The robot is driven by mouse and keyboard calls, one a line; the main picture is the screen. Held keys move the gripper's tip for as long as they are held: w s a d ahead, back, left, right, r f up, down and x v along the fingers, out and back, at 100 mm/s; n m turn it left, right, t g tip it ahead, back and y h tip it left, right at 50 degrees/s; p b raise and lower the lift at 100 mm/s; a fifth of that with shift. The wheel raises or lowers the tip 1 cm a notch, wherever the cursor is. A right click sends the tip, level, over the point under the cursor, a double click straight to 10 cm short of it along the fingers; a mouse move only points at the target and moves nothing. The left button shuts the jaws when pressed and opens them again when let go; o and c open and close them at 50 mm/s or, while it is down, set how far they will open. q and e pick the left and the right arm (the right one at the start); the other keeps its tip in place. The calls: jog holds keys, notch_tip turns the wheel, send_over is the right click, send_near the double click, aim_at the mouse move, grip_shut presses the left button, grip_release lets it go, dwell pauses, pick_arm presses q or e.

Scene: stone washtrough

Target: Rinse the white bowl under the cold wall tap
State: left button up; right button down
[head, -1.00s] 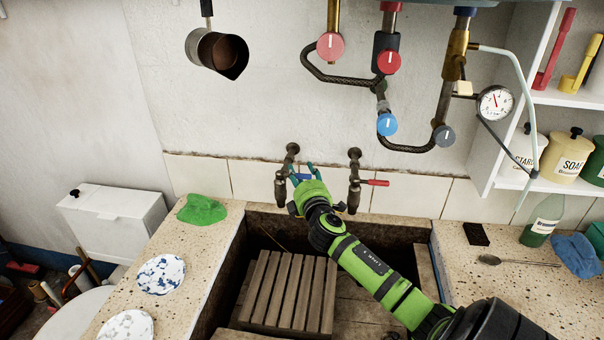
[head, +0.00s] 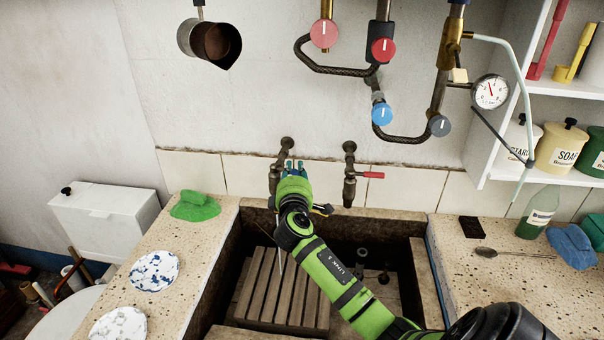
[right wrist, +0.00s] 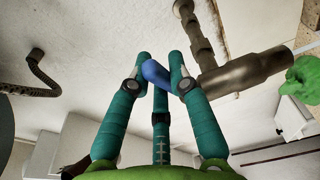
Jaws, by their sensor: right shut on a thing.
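The cold wall tap (head: 274,180) is the left of two old brass taps above the stone trough. My right gripper (head: 294,167) is at this tap. In the right wrist view its teal fingers (right wrist: 162,72) are shut on the blue tap handle (right wrist: 155,72), and the brass tap body (right wrist: 245,72) is beside them. A thin pale line (head: 284,264), perhaps water, shows below the gripper. No plain white bowl is clearly seen; a white dish with grey speckles (head: 118,326) lies on the left ledge. My left gripper is out of view.
A wooden slatted rack (head: 268,290) lies in the trough (head: 228,255). The left ledge holds a blue-speckled dish (head: 154,271) and a green cloth (head: 195,206). A red-handled tap (head: 350,185) is to the right. A spoon (head: 515,254) lies on the right ledge.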

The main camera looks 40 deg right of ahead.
jog(key=shift+s+m+g+h, duration=0.1)
jog(key=shift+m+g+h, duration=0.2)
jog(key=shift+a, duration=0.1)
jog(key=c, duration=1.1)
grip_release()
jog(key=v, duration=1.2)
